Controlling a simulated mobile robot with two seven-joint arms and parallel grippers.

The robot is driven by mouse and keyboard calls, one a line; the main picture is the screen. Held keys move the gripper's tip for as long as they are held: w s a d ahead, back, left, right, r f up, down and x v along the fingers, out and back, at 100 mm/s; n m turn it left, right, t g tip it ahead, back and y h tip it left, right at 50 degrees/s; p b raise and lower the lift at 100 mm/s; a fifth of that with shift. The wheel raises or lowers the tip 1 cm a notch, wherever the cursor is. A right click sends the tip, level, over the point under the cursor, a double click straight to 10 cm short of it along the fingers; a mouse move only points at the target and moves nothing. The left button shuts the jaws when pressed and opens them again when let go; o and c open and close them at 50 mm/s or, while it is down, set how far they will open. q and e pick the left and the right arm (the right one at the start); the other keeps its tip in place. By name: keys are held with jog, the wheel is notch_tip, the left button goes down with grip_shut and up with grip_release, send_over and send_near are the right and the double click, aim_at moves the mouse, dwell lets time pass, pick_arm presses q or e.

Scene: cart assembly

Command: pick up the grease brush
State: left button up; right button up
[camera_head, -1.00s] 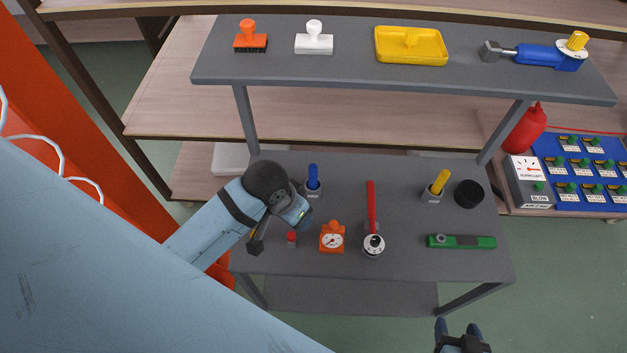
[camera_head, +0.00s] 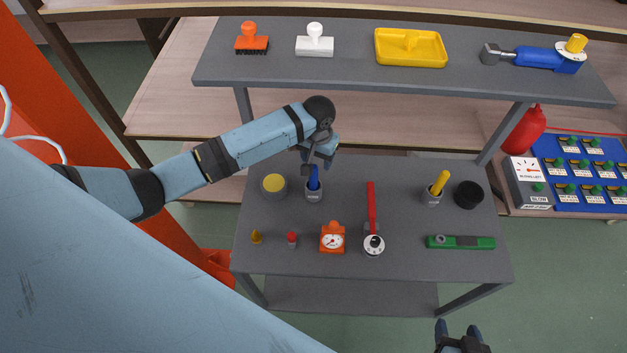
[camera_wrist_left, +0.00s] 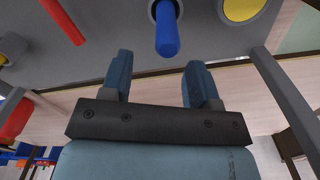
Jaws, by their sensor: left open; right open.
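Two handles stand upright in small grey holders on the lower grey table: a blue handle (camera_head: 314,178) and a yellow handle (camera_head: 439,182). No label shows which is the grease brush. My left gripper (camera_head: 312,163) is open right by the top of the blue handle. In the left wrist view the blue handle (camera_wrist_left: 167,38) lies ahead of the two open fingers (camera_wrist_left: 158,75), roughly between them and nearer the right one. It does not look gripped. My right gripper (camera_head: 459,332) is open and empty at the bottom edge, away from the table.
A yellow-topped round tin (camera_head: 274,186) stands just left of the blue handle. A red-handled tool (camera_head: 371,205), orange gauge (camera_head: 332,238), green level (camera_head: 460,242) and black cylinder (camera_head: 468,194) share the table. The upper grey shelf (camera_head: 350,73) overhangs behind.

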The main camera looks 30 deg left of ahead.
aim_at(314, 181)
pick_arm(q)
jog(key=shift+f, duration=0.75)
jog(key=f, duration=0.3)
jog(key=f+p, duration=0.1)
jog(key=shift+s+a+f, duration=0.15)
jog(key=shift+s+a, duration=0.2)
jog(key=shift+f, duration=0.45)
jog(key=c, duration=1)
